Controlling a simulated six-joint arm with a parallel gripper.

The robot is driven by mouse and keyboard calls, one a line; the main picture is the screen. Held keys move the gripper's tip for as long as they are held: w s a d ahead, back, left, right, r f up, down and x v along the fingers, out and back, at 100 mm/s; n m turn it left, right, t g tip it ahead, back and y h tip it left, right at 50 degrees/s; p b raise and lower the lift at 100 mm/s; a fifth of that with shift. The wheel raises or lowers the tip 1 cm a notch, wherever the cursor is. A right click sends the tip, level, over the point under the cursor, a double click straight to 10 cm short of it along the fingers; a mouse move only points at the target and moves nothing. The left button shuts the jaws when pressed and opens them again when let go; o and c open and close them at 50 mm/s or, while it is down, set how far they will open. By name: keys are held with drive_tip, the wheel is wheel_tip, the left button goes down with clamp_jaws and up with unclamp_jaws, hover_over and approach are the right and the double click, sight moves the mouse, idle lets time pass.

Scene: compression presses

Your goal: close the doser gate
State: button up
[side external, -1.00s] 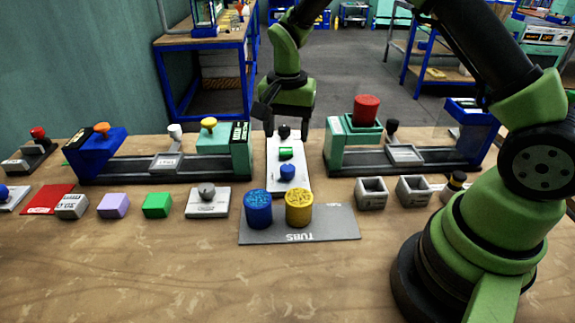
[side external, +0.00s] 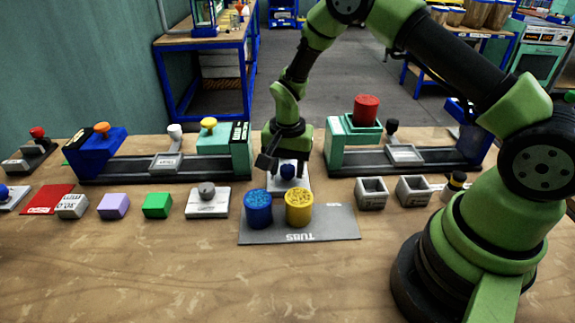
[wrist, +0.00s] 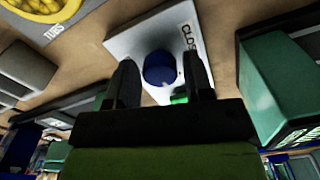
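A white plate (side external: 303,186) lies between the two dark-railed presses, with a round blue knob (side external: 288,171) at its near end. In the wrist view the plate (wrist: 128,45) bears partly hidden lettering, "CLOS", beside the blue knob (wrist: 160,68). A bit of a green part (wrist: 180,98) shows behind the right finger. My gripper (side external: 284,163) points down over the plate close to the blue knob. In the wrist view its fingers (wrist: 160,78) are apart, one on each side of the knob; I cannot tell whether they touch it. The plate's far end is hidden.
A blue tub (side external: 258,210) and a yellow tub (side external: 299,208) stand on a grey mat (side external: 335,226) just in front of the plate. A green press block (side external: 225,138) is at left, and another with a red cylinder (side external: 366,110) is at right. The front table is clear.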

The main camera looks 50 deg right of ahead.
drive_tip(key=c, duration=0.6)
drive_tip(key=shift+n, duration=0.3)
drive_tip(key=n, duration=0.8)
drive_tip(key=shift+n, duration=0.4)
drive_tip(key=n, duration=0.4)
drive_tip(key=shift+n, duration=2.2)
drive_tip(key=o, duration=0.9)
